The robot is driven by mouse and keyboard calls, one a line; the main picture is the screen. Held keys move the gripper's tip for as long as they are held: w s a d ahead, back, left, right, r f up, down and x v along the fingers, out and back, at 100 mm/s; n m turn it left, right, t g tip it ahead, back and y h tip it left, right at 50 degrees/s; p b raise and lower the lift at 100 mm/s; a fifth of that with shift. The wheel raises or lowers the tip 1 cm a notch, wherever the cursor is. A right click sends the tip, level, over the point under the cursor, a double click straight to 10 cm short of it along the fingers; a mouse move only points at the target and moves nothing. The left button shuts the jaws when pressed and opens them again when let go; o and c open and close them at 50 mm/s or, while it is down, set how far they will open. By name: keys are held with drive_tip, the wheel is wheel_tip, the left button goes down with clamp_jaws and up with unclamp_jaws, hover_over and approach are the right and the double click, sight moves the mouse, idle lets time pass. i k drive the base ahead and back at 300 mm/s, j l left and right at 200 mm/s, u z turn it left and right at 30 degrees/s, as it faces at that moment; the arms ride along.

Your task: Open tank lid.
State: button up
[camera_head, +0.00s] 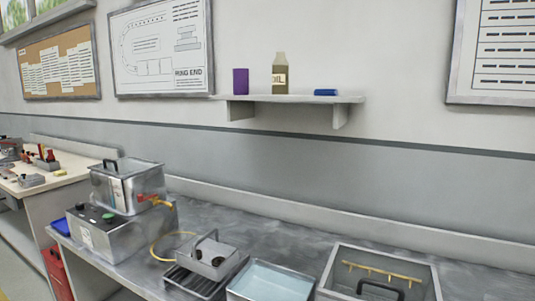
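A square metal tank (122,190) stands at the left on a grey base unit (110,228) with dark and green knobs on top. Its flat lid (140,167) has a black handle on top and appears shut. A red and yellow fitting (150,197) sits on the tank's right side, with a yellow hose (160,240) curving down to the bench. My gripper is not in view.
On the grey bench (300,235) are a small metal box with a handle (211,258) on a ribbed tray, a basin of pale blue liquid (268,281), and an open metal container (410,265) with a brass bar inside. A wall shelf (300,99) holds a bottle.

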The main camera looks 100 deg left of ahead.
sight(125, 161)
drive_tip(key=u, duration=3.6)
